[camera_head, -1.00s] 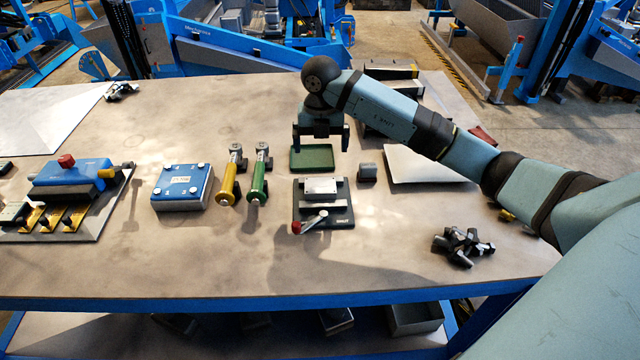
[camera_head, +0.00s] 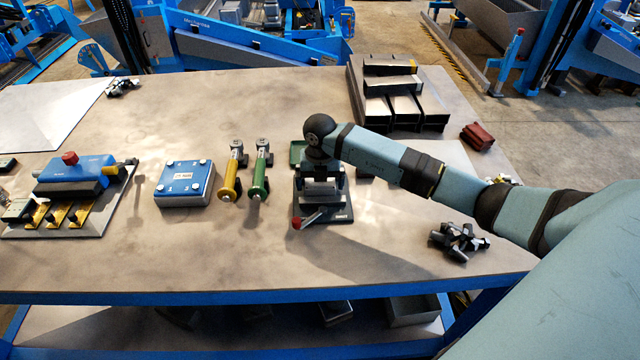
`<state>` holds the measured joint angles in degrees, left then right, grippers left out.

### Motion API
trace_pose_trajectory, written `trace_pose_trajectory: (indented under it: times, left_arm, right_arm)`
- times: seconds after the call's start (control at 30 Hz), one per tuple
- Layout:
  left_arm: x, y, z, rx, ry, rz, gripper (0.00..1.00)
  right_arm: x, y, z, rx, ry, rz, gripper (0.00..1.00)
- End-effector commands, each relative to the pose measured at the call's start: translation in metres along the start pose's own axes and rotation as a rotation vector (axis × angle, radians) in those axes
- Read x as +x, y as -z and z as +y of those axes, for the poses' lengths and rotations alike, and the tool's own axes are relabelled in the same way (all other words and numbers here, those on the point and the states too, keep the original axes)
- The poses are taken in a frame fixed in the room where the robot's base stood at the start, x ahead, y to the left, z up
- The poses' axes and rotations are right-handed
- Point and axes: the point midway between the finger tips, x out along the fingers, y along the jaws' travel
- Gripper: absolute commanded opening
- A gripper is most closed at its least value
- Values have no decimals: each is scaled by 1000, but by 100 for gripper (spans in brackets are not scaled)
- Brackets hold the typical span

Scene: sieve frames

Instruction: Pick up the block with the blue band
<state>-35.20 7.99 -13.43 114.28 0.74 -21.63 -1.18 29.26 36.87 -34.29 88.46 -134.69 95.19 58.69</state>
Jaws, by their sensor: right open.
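My right gripper (camera_head: 322,186) is open, pointing down over the dark clamp fixture (camera_head: 340,214) with the red-knobbed lever. Its fingers are on either side of the silver block (camera_head: 321,188) in that fixture; I cannot tell whether they touch it. No blue band can be made out on this block, which the gripper partly covers. The small grey block that stood right of the fixture is now hidden behind my right arm. My left gripper is not in view.
A green tray (camera_head: 297,152) is partly hidden behind the gripper. Left are green (camera_head: 258,180) and yellow (camera_head: 230,180) handled tools and a blue-topped numbered box (camera_head: 184,178). Dark metal channels (camera_head: 400,105) lie behind my arm, black parts (camera_head: 458,241) in front. The front-middle table is clear.

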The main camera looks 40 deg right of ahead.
Motion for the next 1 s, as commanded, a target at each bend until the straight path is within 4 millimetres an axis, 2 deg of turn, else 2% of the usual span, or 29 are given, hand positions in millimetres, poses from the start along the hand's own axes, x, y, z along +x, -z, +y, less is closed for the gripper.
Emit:
trace_pose_trajectory:
  times: [0.17,0.4,0.43,0.77,0.87,1.0]
  left_arm:
    - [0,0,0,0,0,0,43]
    - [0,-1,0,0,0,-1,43]
    - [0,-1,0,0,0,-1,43]
    - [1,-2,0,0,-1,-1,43]
    - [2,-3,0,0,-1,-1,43]
    - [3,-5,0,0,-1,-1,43]
  right_arm:
    - [0,0,0,0,0,-1,100]
    - [0,0,0,0,0,-1,47]
    - [-1,-1,0,0,-1,-2,45]
    - [-5,-1,0,0,-2,-2,45]
    - [-12,-1,0,0,-2,-3,45]
    - [-33,-1,0,-1,-3,-6,45]
